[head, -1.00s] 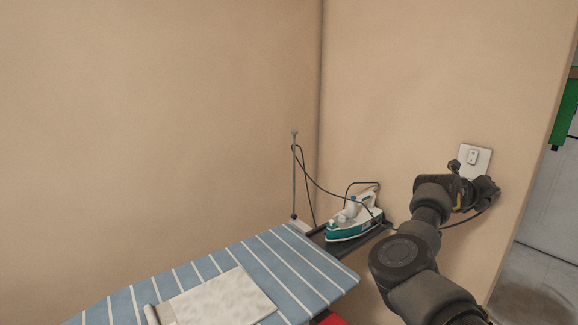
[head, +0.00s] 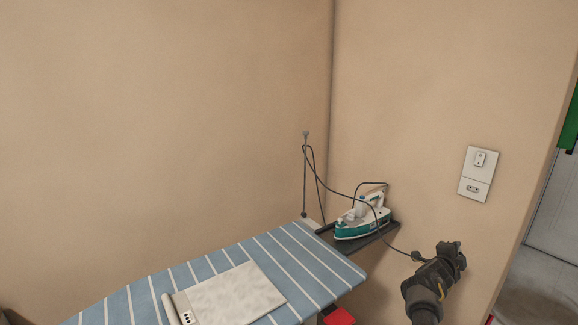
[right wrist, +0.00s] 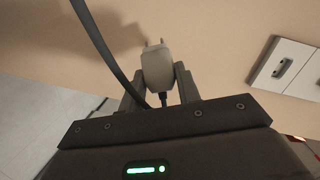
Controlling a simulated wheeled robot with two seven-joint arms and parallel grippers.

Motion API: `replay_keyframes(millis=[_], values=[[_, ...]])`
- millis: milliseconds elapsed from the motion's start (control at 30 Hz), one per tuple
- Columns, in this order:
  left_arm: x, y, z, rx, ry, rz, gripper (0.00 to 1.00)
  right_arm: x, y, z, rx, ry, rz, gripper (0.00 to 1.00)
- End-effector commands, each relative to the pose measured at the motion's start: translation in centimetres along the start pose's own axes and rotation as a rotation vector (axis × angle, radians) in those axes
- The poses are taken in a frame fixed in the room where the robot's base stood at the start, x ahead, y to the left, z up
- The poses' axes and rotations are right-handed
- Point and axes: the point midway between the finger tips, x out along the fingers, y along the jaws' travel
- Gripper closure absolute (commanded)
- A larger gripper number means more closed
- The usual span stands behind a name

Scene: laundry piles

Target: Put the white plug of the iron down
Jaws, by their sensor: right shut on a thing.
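The white plug (right wrist: 157,68) with two pins is gripped between the fingers of my right gripper (right wrist: 160,88) in the right wrist view. Its dark cord leaves the plug's base. In the head view my right gripper (head: 450,254) is below and left of the wall socket, clear of the wall plate; the plug is hard to make out there. The teal and white iron (head: 362,218) stands on the dark rest (head: 385,236) at the board's right end. Its cord runs over a thin upright rod (head: 305,175) and down toward my right gripper. My left gripper does not show.
The wall plate (head: 475,190) has a switch above and an empty socket below; it also shows in the right wrist view (right wrist: 286,66). A red thing (head: 340,316) is below the board.

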Motion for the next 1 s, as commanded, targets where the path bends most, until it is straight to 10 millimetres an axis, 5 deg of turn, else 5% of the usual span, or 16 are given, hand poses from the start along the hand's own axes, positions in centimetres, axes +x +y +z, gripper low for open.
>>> replay_keyframes(millis=[600,1000], values=[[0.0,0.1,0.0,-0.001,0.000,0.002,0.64,-2.9,10.7,5.7,-0.358,-0.179,-0.005,1.00],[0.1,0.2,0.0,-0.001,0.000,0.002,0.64,-3.8,13.3,6.9,-0.437,-0.224,-0.007,1.00]])
